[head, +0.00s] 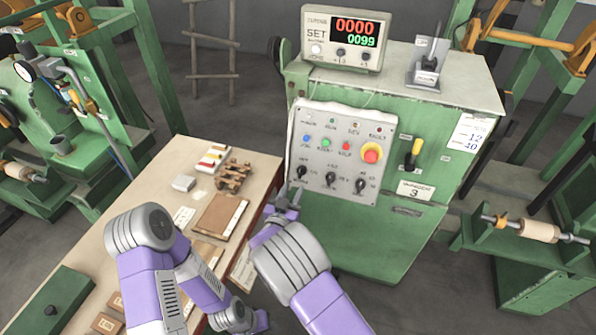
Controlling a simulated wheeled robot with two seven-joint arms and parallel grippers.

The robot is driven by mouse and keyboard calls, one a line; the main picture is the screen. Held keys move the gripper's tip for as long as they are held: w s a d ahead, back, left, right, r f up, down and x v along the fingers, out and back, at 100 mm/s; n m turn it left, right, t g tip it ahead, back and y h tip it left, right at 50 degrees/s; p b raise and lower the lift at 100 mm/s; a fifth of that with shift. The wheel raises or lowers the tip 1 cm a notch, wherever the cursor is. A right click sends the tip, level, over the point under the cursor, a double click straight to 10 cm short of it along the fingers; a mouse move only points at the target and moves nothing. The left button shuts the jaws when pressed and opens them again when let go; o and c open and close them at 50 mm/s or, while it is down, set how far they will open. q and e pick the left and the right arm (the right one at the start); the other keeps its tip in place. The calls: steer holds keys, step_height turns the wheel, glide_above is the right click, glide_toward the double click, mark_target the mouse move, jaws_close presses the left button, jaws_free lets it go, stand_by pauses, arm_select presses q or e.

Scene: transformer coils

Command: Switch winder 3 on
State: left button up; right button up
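Winder 3 is a green cabinet (370,235) with a plate marked 3 (415,190). On its front is a grey control panel (318,160) with small lamps, coloured buttons, a red mushroom button (371,152) on yellow, and three black knobs along the bottom. Right of the panel is a lever switch (414,152) in yellow and black. The counter box (320,52) on top is lit, reading 0000 in red and 0099 in green. My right gripper (292,202) is just below the panel's lower left knob (301,171); contact is unclear. My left gripper (245,318) is low beside the table, its fingers unclear.
A wooden table (265,165) stands left of the winder, with a brown board (220,215), wooden pieces (233,177) and a green box (50,300). Other green machines stand at far left and right. A small grey stand (428,72) sits on the winder's top.

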mark_target(300, 169)
steer(key=x, duration=0.5)
steer(key=r+x, duration=0.1)
steer(key=x, duration=0.1)
steer(key=shift+w+a, duration=0.15)
steer(key=shift+w, duration=0.15)
steer(key=shift+f, duration=0.1)
jaws_close()
